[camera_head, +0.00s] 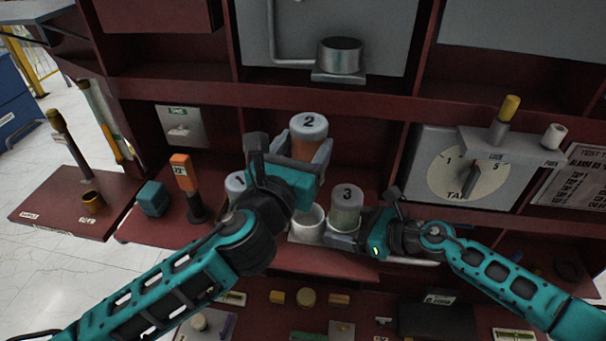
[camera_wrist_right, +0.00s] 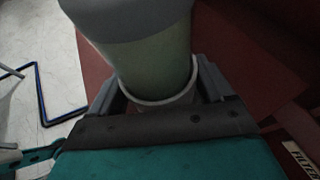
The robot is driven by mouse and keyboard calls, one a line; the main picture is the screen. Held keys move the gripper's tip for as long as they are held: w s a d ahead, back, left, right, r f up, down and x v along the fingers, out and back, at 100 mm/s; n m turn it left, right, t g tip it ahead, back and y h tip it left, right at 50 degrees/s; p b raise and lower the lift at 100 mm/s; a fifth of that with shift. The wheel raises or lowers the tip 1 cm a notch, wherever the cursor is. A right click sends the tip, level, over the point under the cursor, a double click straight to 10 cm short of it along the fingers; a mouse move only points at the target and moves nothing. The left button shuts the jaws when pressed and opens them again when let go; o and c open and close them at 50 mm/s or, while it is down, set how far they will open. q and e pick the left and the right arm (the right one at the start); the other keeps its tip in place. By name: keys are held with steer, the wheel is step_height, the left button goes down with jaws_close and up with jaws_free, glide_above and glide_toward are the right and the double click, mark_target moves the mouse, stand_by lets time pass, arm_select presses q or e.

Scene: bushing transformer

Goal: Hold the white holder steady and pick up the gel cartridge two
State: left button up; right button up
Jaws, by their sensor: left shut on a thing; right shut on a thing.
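Gel cartridge two (camera_head: 306,147), orange with a grey cap marked 2, is raised above the white holder in the head view. My left gripper (camera_head: 298,158) is shut on it and holds it roughly upright. The white holder (camera_head: 307,226) has an open, empty-looking cup below and beside cartridge three (camera_head: 346,212), which is greenish with a grey cap and sits in its own cup. My right gripper (camera_head: 346,240) is shut on the holder at cartridge three's cup. In the right wrist view its fingers flank the white cup rim (camera_wrist_right: 165,100) with cartridge three (camera_wrist_right: 150,50) inside.
Another grey-capped cartridge (camera_head: 235,184) is partly hidden behind my left gripper. An orange-topped tool (camera_head: 184,173) and a teal block (camera_head: 152,198) stand to the left. A dial panel (camera_head: 467,178) is at right. Small parts lie on the lower shelf.

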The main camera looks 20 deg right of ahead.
arm_select(q)
steer(key=shift+r, duration=1.45)
arm_select(e)
steer(key=o, duration=1)
